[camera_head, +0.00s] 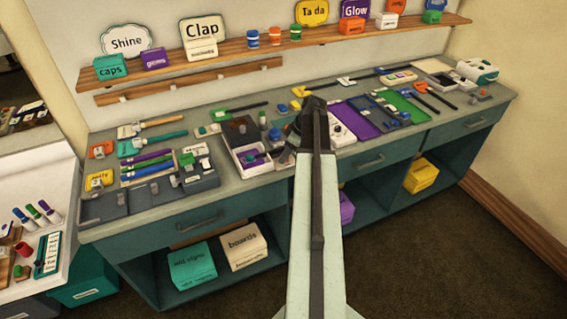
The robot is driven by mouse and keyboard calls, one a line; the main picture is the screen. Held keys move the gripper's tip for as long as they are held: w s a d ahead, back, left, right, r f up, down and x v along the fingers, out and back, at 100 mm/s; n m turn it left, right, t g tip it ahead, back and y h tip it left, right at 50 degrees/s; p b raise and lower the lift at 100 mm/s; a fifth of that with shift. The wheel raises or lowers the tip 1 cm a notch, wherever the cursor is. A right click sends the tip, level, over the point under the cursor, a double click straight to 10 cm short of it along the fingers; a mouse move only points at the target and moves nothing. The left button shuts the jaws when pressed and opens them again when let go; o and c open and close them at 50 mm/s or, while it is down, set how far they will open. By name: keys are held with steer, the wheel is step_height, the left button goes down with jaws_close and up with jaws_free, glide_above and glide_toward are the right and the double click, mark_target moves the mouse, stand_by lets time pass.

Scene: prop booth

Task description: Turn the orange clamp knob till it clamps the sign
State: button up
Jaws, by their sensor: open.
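My arm reaches up from the bottom middle, and its dark gripper (313,106) is over the middle of the grey-green counter (225,187). It is open, and I see nothing held in it. I cannot pick out the orange clamp knob for sure; it may be small or hidden behind my arm. An orange piece with a grey part (101,149) lies at the counter's left end. Small orange-yellow pieces (296,105) lie just left of my gripper. Signs reading Shine (126,41), Clap (203,29), Ta da (312,12) and Glow (355,9) stand on the shelf.
The counter is crowded with brushes, markers, a white tray (252,160), a purple panel (356,121) and a white device (477,70) at the far right. A wooden shelf (330,33) runs along the wall. Boxes sit below; the dark floor (420,245) is clear at right.

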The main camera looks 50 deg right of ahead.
steer(key=shift+w+a+f, duration=0.1)
steer(key=shift+f, duration=0.15)
